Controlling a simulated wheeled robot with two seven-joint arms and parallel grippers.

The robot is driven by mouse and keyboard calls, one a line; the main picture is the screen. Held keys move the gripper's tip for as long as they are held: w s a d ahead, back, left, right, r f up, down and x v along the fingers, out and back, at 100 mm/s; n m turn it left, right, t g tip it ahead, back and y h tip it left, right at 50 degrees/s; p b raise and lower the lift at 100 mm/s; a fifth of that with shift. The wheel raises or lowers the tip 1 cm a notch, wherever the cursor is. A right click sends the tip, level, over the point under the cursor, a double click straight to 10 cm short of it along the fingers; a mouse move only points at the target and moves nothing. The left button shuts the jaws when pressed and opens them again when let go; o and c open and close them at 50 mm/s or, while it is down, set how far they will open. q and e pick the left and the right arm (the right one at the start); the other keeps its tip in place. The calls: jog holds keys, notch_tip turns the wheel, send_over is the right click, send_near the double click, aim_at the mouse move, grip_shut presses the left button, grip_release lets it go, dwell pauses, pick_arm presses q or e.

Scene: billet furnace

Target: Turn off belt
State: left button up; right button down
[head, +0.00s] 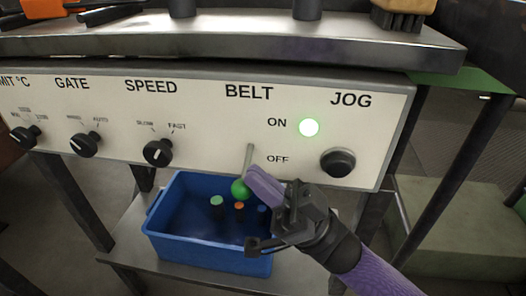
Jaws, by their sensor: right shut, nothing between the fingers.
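The BELT switch (249,154) is a grey lever on the white control panel (210,130), under the BELT label. A green ball (240,188) shows at its lower end, in front of the blue bin; I cannot tell for sure whether it is the lever's knob. The round lamp (309,127) beside ON glows green. My right gripper (252,174) comes in from the lower right, shut and empty. Its purple fingertips are right beside the lever's lower part; I cannot tell whether they touch. The fingers cover part of the panel's lower edge. My left gripper is not in view.
A black JOG button (338,162) sits right of the OFF label. The SPEED knob (158,153) and GATE knob (85,144) are to the left. A blue bin (175,243) with several colored-topped pieces stands on a shelf below. A metal ledge (230,48) overhangs the panel.

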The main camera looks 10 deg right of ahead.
jog(key=shift+f, duration=0.5)
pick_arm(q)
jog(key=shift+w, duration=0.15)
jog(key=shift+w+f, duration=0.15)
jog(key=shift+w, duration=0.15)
pick_arm(e)
jog(key=shift+w+f, duration=0.1)
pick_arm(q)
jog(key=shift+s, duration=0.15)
